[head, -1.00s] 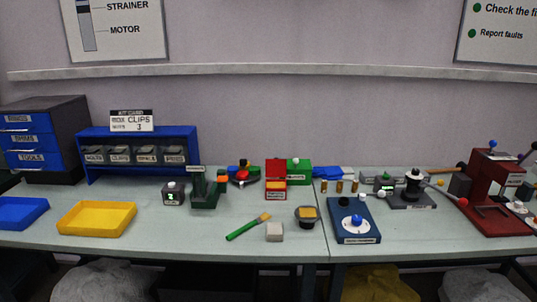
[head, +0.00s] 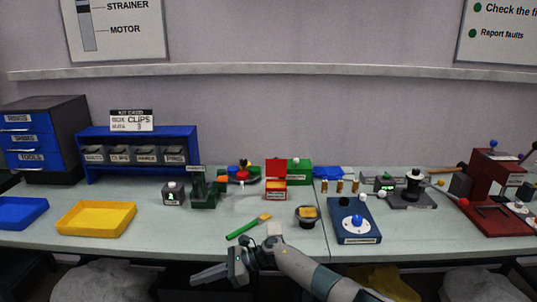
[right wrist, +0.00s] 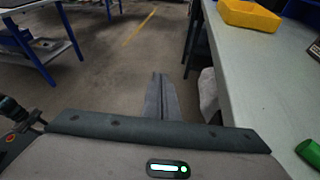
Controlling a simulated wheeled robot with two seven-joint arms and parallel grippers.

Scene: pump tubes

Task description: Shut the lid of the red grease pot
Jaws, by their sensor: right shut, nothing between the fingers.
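The red grease pot (head: 275,195) appears to be the small red box with a label on its front, at the back middle of the bench in the head view. Its red lid (head: 275,169) seems to stand raised at the back of the box. My right gripper (head: 195,278) is at the bottom middle of the head view, low at the bench's front edge, pointing left and well apart from the pot. In the right wrist view its fingers (right wrist: 161,95) are together and empty, above the floor. My left gripper is not in view.
A yellow tray (head: 96,217) is farther left.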

